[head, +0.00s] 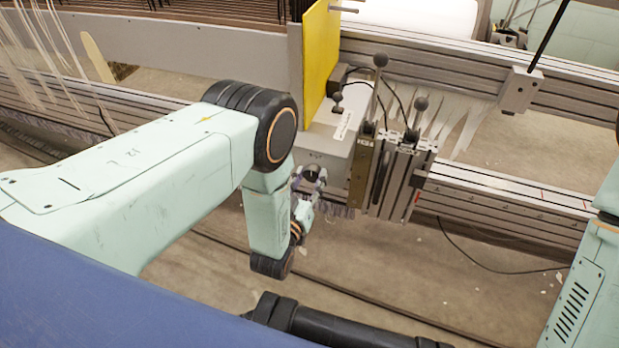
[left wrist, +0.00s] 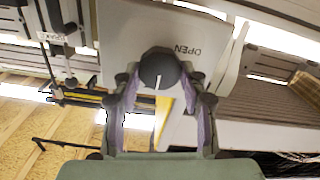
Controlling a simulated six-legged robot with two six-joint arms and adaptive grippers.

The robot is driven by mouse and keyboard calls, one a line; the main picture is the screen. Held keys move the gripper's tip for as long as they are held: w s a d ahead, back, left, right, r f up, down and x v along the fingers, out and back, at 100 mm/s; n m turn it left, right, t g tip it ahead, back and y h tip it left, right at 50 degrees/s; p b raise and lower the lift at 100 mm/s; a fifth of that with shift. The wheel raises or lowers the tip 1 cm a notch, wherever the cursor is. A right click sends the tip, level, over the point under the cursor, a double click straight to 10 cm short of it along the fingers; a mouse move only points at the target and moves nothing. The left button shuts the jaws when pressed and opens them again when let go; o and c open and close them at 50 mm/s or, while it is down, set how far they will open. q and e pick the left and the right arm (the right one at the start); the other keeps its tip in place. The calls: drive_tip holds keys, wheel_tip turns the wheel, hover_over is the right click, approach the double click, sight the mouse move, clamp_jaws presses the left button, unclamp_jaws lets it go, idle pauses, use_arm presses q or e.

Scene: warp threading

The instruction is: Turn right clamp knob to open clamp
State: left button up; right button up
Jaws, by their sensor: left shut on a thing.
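The clamp knob (head: 311,174) is a dark round knob on the front of a grey box (head: 328,146). In the left wrist view the knob (left wrist: 159,67) shows a white mark pointing down in the picture, and the word OPEN stands upside down on the box (left wrist: 135,22) to its upper right. My left gripper (head: 309,181) is at the box front. Its two fingers (left wrist: 162,80) lie on either side of the knob and are shut on it. My right gripper is not in view; part of my right arm shows at the right edge of the head view.
A yellow panel (head: 319,58) stands upright just behind and left of the box. Metal brackets with ball-topped levers (head: 421,104) stand right of it. A long rail (head: 510,195) runs across, with white threads (head: 455,110) hanging behind. A loose cable lies at lower right.

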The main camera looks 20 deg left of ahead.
use_arm(q)
drive_tip(key=n+p, duration=0.2)
drive_tip(key=n, duration=0.2)
drive_tip(key=shift+n, duration=0.3)
drive_tip(key=n+p, duration=0.2)
drive_tip(key=n, duration=0.4)
drive_tip(key=shift+a+f, duration=0.1)
drive_tip(key=n+p, duration=0.1)
drive_tip(key=n, duration=0.4)
drive_tip(key=shift+f+n, duration=0.1)
drive_tip(key=shift+n, duration=0.3)
drive_tip(key=n+p, duration=0.1)
drive_tip(key=n, duration=0.4)
drive_tip(key=shift+f+n, duration=0.15)
drive_tip(key=shift+n, duration=0.45)
drive_tip(key=o, duration=1.2)
drive_tip(key=shift+c, duration=0.2)
